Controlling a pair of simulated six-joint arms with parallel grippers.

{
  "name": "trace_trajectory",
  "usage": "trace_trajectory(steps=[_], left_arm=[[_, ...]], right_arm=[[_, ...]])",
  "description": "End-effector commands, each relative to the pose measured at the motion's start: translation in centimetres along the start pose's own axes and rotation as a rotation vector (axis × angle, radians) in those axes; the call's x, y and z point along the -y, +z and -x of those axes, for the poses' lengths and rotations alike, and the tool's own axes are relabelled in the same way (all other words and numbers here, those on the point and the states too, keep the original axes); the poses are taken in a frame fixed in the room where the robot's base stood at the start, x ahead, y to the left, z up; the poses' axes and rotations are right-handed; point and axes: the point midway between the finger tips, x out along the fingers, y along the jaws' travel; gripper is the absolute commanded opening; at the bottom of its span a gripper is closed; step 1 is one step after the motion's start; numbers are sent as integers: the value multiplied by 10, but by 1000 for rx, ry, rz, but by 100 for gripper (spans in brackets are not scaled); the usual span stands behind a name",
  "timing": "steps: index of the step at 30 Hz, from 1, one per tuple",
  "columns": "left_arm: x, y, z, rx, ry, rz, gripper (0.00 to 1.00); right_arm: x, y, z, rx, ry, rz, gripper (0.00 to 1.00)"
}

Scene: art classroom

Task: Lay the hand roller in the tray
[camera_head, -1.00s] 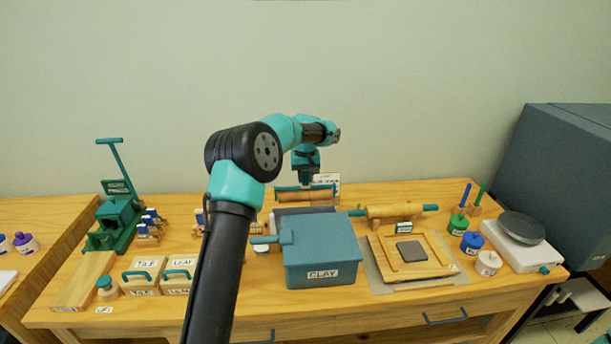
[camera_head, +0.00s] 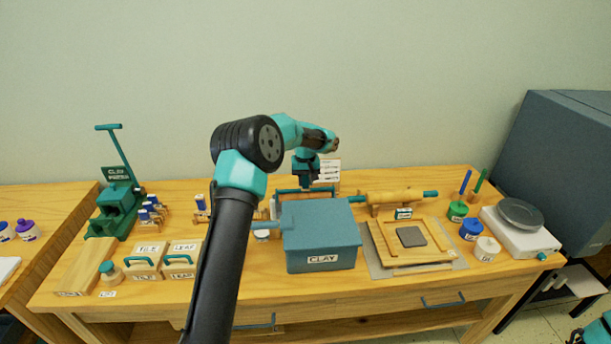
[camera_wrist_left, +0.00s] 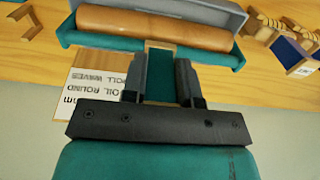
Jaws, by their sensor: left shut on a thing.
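The hand roller (camera_head: 303,193) has a wooden cylinder and a teal frame. In the left wrist view the roller (camera_wrist_left: 150,28) lies across the top, with its teal handle between my fingers. My left gripper (camera_wrist_left: 160,70) is shut on that handle; in the head view the gripper (camera_head: 305,179) points down behind the clay box. The grey tray (camera_wrist_left: 215,11) shows as a wall just beyond the roller in the wrist view. The clay box hides most of the tray in the head view. I cannot tell whether the roller touches the tray.
The blue clay box (camera_head: 321,238) stands in front of the roller. A rolling pin (camera_head: 392,197) rests to its right, behind a wooden board (camera_head: 385,252). A white card (camera_head: 328,171) stands behind the gripper. Wooden tile and leaf blocks (camera_head: 180,262) are on the left.

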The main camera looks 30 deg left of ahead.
Motion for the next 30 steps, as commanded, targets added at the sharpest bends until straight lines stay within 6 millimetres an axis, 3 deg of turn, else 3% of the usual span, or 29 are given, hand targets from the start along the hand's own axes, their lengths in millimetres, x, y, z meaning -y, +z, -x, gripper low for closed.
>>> trace_trajectory(steps=[13, 27, 28, 30], left_arm=[[0, 0, -32, 0, 0, 0, 0], [0, 0, -39, -1, 1, 0, 0], [0, 0, -39, -1, 1, 0, 29], [0, 0, -39, -1, 1, 0, 36]], right_arm=[[0, 0, 0, 0, 0, 0, 43], [0, 0, 0, 0, 0, 0, 43], [0, 0, 0, 0, 0, 0, 43], [0, 0, 0, 0, 0, 0, 43]])
